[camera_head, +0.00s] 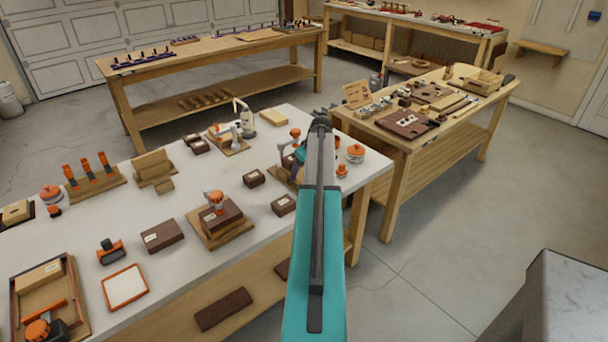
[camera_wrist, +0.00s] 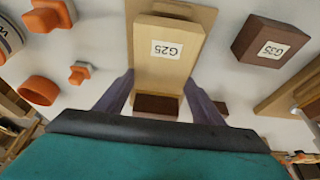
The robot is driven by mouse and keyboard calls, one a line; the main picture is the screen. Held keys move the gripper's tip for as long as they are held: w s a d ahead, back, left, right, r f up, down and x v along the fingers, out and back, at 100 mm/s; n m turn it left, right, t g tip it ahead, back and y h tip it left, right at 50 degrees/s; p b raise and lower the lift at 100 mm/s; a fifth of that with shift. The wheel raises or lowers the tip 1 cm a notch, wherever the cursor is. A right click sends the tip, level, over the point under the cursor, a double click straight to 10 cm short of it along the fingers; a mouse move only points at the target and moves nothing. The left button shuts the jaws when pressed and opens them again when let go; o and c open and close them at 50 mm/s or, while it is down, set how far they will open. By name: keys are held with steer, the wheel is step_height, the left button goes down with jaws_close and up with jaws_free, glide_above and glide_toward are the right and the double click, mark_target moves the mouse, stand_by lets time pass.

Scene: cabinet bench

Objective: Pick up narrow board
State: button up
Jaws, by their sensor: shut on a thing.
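In the wrist view a light wooden block labelled G25 (camera_wrist: 166,62), which I take for the narrow board, lies between the two fingers of my gripper (camera_wrist: 158,84). The purple-grey fingers press on its sides near its lower end. A wider, thin tan board (camera_wrist: 204,17) shows behind it, and a dark brown piece (camera_wrist: 156,103) shows at its lower end. I cannot tell whether the block touches the tan board. In the head view my arm covers most of the gripper and the block, at the right part of the white bench (camera_head: 205,178).
In the wrist view, a brown block labelled G35 (camera_wrist: 270,42) sits to the right and orange parts (camera_wrist: 40,90) to the left. In the head view, an orange-topped round item (camera_head: 355,153) stands right of my arm. Another crowded bench (camera_head: 405,142) stands behind right.

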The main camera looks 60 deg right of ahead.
steer(key=shift+r, duration=0.65)
steer(key=shift+s+a+r+b, duration=0.1)
steer(key=shift+s+r+b, duration=0.15)
steer(key=shift+b, duration=0.1)
steer(key=s+a+r+b, duration=0.1)
steer(key=s+a+b, duration=0.2)
steer(key=s, duration=1.2)
steer(key=shift+a+r, duration=0.25)
steer(key=shift+a, duration=0.2)
steer(key=shift+r, duration=0.15)
